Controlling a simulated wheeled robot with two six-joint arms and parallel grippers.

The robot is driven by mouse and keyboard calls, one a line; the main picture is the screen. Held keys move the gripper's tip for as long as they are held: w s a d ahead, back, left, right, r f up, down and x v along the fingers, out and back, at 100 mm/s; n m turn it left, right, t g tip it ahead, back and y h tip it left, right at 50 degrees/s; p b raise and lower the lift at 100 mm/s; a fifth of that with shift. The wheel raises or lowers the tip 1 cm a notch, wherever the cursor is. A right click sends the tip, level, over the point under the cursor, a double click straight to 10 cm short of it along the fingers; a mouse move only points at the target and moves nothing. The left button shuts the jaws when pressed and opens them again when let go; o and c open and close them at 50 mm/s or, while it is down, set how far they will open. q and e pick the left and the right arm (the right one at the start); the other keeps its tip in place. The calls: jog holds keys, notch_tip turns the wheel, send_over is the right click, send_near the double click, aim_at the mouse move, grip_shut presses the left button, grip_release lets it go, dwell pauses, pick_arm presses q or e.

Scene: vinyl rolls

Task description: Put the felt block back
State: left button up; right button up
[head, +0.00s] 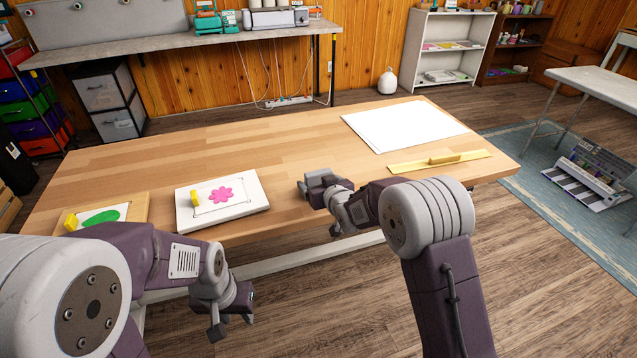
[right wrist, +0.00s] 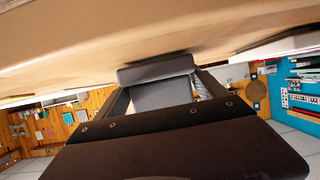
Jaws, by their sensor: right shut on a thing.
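My right gripper (head: 320,188) is just above the table's front edge, right of the white board, and is shut on a grey block (head: 317,174). I take this to be the felt block. In the right wrist view, the grey block (right wrist: 156,72) sits between the fingers, close to the pale brown table surface. The fingers partly hide it, and I cannot tell whether it touches the table. My left gripper (head: 232,323) hangs below the front edge at the left, with its fingertips apart and nothing seen between them.
The wooden table (head: 270,150) is clear in the middle. A white board (head: 252,211) with a pink flower and yellow block lies at its front left. A wooden board (head: 137,212) with a green oval lies further left. White sheets (head: 405,124) and a yellow strip (head: 475,156) lie at right.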

aim_at(330, 213)
jog(key=shift+f, duration=0.15)
dwell(0.3)
jog(key=o, duration=2)
jog(key=shift+s, duration=0.1)
jog(key=shift+s+d+b, duration=0.35)
jog(key=shift+s+d, duration=0.15)
jog(key=shift+s, duration=0.9)
jog(key=shift+s+d+b, duration=0.4)
jog(key=shift+s+d, duration=0.15)
jog(key=shift+s, duration=0.8)
jog(key=shift+s+d+b, duration=0.35)
jog(key=shift+s+d, duration=0.15)
jog(key=shift+s, duration=0.9)
